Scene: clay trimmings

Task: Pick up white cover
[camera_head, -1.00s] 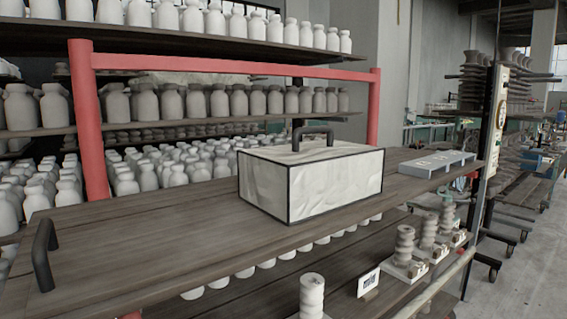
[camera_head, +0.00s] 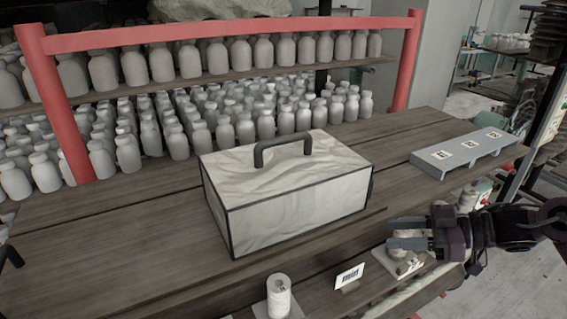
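The white cover (camera_head: 295,203) is a box-shaped lid with black edges and a black arched handle (camera_head: 283,149) on top. It sits on the dark wooden table (camera_head: 120,232) near the middle of the head view. My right gripper (camera_head: 392,236) comes in from the right, low and to the right of the cover, apart from it. Its two fingers point left with a gap between them and nothing seen in the gap.
A grey numbered rack (camera_head: 468,152) lies on the table's right side. A white spool (camera_head: 279,297) and a small label card (camera_head: 349,277) stand at the front. Shelves of white bottles (camera_head: 190,62) with a red frame (camera_head: 230,30) stand behind. The table left of the cover is clear.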

